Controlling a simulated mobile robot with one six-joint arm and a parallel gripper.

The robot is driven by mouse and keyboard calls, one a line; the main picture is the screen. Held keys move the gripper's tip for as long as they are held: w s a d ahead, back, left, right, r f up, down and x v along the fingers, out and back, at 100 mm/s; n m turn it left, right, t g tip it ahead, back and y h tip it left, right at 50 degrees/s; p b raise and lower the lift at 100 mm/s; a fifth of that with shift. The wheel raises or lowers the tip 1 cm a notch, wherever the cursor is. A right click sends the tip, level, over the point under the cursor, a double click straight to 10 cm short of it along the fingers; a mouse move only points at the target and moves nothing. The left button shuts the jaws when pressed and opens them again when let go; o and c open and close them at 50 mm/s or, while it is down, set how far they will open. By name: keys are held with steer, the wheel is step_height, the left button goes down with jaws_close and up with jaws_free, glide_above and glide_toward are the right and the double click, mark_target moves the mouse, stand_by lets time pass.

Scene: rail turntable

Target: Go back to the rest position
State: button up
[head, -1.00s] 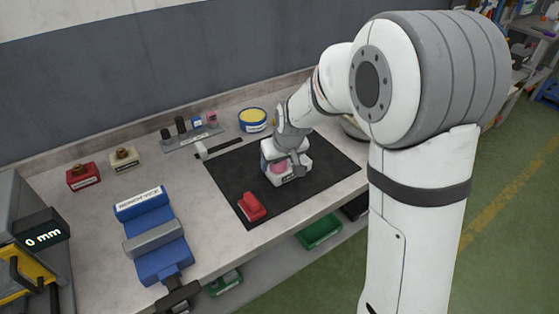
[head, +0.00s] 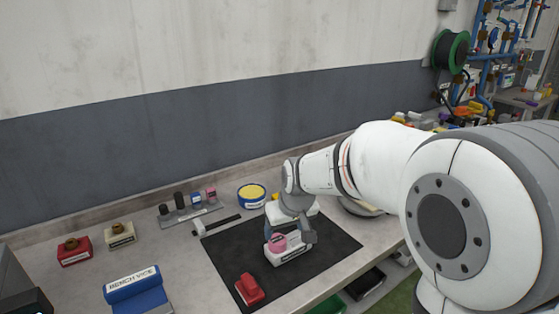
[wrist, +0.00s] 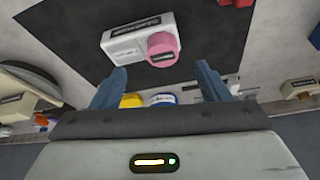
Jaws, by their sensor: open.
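My gripper (head: 289,229) is open and empty above a white box with a pink round knob (head: 288,254). The box lies on the black mat (head: 335,245). In the wrist view my gripper's two blue-grey fingers (wrist: 160,86) stand wide apart with nothing held between them. There the white box (wrist: 124,44) and its pink knob (wrist: 162,48) lie beyond the fingertips, apart from them. My arm reaches in from the right of the head view.
A red block (head: 249,289) lies on the mat's front part. A hammer-like tool (head: 218,226), a yellow-topped tin (head: 251,195) and a small rack (head: 189,215) are behind. A blue bench vice (head: 135,288) and a red box (head: 74,251) are on the left.

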steer(key=s+d+m, duration=0.2)
steer(key=s+d, duration=0.4)
steer(key=s, duration=0.5)
steer(key=s+d+r+m+g+h, duration=0.1)
steer(key=s+d+m, duration=0.1)
steer(key=s+d, duration=0.5)
steer(key=s, duration=0.4)
steer(key=shift+d+r+h, duration=0.2)
steer(key=shift+r+h, duration=0.05)
steer(key=shift+h, duration=0.05)
